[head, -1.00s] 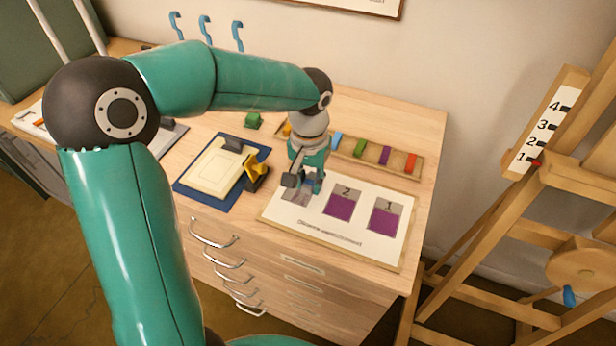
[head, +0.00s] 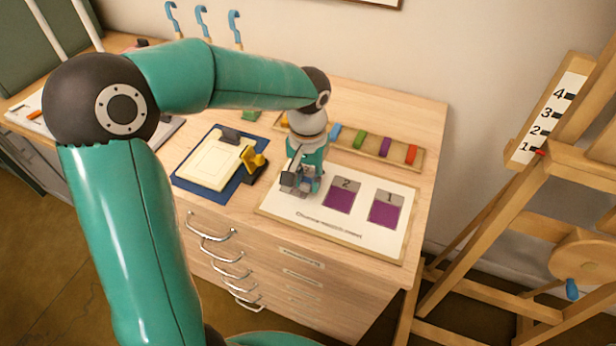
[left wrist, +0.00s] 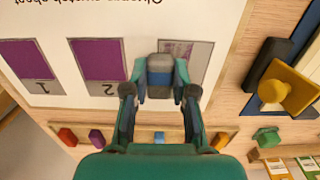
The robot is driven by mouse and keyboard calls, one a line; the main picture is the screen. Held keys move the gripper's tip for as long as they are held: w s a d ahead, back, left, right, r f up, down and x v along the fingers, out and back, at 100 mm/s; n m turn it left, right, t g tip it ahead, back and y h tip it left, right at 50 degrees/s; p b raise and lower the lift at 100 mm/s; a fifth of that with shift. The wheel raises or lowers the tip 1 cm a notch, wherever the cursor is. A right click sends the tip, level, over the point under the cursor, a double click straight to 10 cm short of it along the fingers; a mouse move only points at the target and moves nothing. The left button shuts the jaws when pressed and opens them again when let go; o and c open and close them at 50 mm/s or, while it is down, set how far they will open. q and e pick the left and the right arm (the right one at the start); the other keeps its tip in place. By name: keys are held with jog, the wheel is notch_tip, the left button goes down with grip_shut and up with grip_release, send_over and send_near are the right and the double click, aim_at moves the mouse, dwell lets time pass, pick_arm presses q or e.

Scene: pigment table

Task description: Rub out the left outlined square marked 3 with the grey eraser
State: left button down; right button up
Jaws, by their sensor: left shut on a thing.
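My left gripper (head: 298,186) is shut on the grey eraser (left wrist: 160,76), which has a blue-grey band. The gripper points down at the white swatch sheet (head: 290,210), and the eraser is over the left outlined square. I cannot tell whether it touches the sheet. This left square (left wrist: 198,60) looks pale grey, much paler than the other two, and the gripper and eraser hide part of it and its number. Square 2 (head: 340,201) and square 1 (head: 385,212) each hold strong purple below a grey band with the number. My right gripper is not in view.
A tray (head: 425,158) of coloured blocks lies behind the sheet. To the left are a blue mat (head: 183,190) with a cream pad and a yellow-handled dark tool (head: 253,160). A green block (left wrist: 267,136) is near the tray. A wooden easel (head: 480,240) stands right of the table.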

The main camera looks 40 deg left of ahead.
pick_arm(q)
jog(key=shift+f+b, duration=0.7)
jog(key=shift+f, duration=0.2)
jog(key=shift+a+r, duration=0.1)
jog(key=shift+s+a+r, duration=0.1)
jog(key=shift+s+a, duration=0.1)
jog(key=shift+a, duration=0.6)
jog(key=shift+s+a, duration=0.2)
jog(key=shift+a, duration=0.7)
jog(key=shift+f, duration=0.2)
jog(key=shift+w+d+f, duration=0.1)
jog(key=shift+w+d, duration=0.05)
jog(key=shift+d, duration=0.8)
jog(key=shift+w+d+f, duration=0.1)
jog(key=shift+w+d, duration=0.05)
jog(key=shift+d, duration=0.75)
jog(key=shift+r, duration=0.1)
